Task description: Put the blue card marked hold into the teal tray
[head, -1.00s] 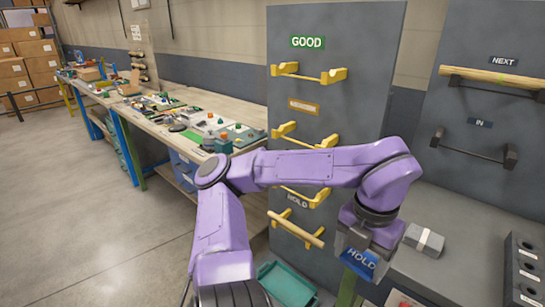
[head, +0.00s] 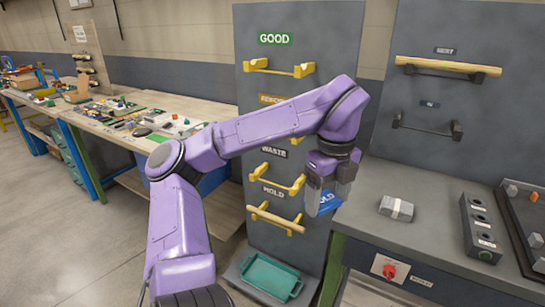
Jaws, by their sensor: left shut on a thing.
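The blue card (head: 326,204) with white lettering is held in my left gripper (head: 325,198), which is shut on it. Part of the card and its word is hidden by the fingers. The teal tray (head: 270,277) sits low at the foot of the grey rack panel. The gripper and card are above the tray and to its right, apart from it. The tray looks empty. My right gripper does not show.
The grey panel (head: 305,130) carries yellow brackets, with a wooden rod (head: 276,218) on the lowest pair. On the grey bench at right lie a banded grey block (head: 396,208) and a box of buttons (head: 480,228). A red knob (head: 389,271) is on its front.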

